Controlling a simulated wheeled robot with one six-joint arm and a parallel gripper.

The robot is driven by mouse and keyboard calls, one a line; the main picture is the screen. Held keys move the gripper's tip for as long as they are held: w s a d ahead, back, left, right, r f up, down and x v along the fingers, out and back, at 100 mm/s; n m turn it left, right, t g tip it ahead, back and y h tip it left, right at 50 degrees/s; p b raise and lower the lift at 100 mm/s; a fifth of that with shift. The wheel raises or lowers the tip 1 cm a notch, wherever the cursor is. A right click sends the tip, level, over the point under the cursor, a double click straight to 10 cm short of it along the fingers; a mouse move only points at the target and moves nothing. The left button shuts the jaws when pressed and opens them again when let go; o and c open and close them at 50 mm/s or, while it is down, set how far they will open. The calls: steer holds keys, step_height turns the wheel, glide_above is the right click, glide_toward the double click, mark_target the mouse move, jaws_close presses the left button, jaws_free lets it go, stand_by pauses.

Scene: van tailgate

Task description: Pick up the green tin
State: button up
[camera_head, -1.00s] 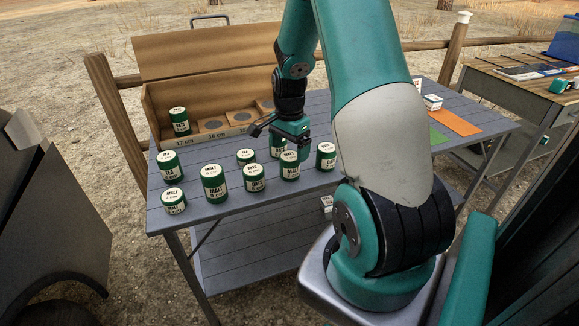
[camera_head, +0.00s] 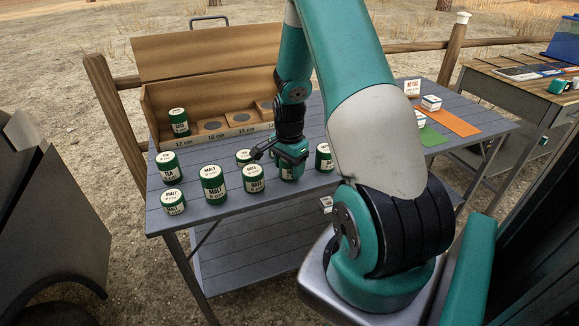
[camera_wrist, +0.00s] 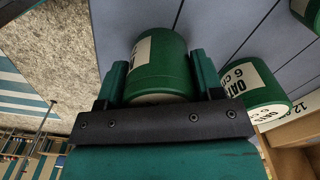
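Several green tins with cream labels stand on the grey slatted table (camera_head: 235,225). My gripper (camera_head: 284,155) is low over one green tin (camera_head: 289,172) in the front row. In the wrist view this tin (camera_wrist: 158,62) stands between the two fingers of my gripper (camera_wrist: 160,85), with a narrow gap at the sides, so the fingers look open around it. Its label text is mostly hidden.
A wooden box (camera_head: 225,138) with round recesses and cm marks stands behind, one tin (camera_head: 179,122) in its left slot. Another tin (camera_head: 324,157) is close right of my gripper. Green and orange mats (camera_head: 452,122) with small white boxes lie further right.

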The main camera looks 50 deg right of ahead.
steer(key=shift+c, duration=1)
steer(key=shift+r, duration=0.1)
